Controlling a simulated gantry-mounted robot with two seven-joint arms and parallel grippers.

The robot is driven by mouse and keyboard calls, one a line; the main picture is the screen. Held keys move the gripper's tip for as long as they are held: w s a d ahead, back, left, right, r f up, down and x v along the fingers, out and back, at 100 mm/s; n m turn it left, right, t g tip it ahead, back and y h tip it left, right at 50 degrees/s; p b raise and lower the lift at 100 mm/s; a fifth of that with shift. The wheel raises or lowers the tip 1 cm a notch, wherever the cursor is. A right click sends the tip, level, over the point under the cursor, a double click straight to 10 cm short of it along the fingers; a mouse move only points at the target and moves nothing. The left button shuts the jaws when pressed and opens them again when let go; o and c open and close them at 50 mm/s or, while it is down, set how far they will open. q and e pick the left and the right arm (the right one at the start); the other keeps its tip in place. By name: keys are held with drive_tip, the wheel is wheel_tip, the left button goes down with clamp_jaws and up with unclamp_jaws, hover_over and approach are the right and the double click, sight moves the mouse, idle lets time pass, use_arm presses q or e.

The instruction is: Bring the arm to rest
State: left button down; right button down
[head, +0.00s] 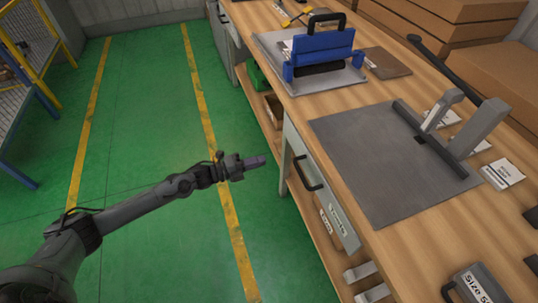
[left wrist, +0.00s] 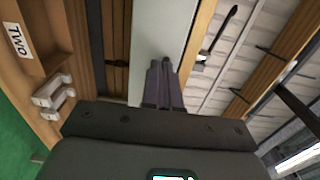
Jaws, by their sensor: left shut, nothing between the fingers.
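My left arm (head: 125,213) reaches in from the lower left of the head view, over the green floor. My left gripper (head: 260,161) is at its end, short of the workbench's front edge and beside the drawer side. Its fingers are together and hold nothing. In the left wrist view the shut fingers (left wrist: 160,85) point away from the camera, towards a pale grey panel. My right gripper is not in view.
The wooden workbench (head: 390,235) fills the right side. On it are a grey plate (head: 385,165) with a lever device, a blue-framed tool (head: 322,52) and boxes (head: 500,75). A drawer (head: 320,185) is under its front edge. The green floor (head: 145,120) is clear.

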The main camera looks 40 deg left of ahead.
use_arm(q)
drive_tip(key=s+d+f+n+p, duration=0.2)
drive_tip(key=s+d+n+p, duration=0.1)
drive_tip(key=s+d+p, duration=0.45)
drive_tip(key=s+d+r+n+y+p, duration=0.4)
drive_tip(key=s+d+r+n, duration=0.35)
drive_tip(key=d, duration=0.35)
drive_tip(key=s+a+r+n+g+y+p, duration=0.1)
drive_tip(key=s+a+r+n+g+y, duration=0.15)
drive_tip(key=s+n+g, duration=0.45)
drive_tip(key=s+a+r+n+g+y+p, duration=0.25)
drive_tip(key=s+n+g+y, duration=0.2)
drive_tip(key=s, duration=0.35)
wheel_tip(320, 180, up, 38)
drive_tip(key=n+p, duration=0.1)
drive_tip(key=p, duration=3.6)
drive_tip(key=shift+h, duration=0.4)
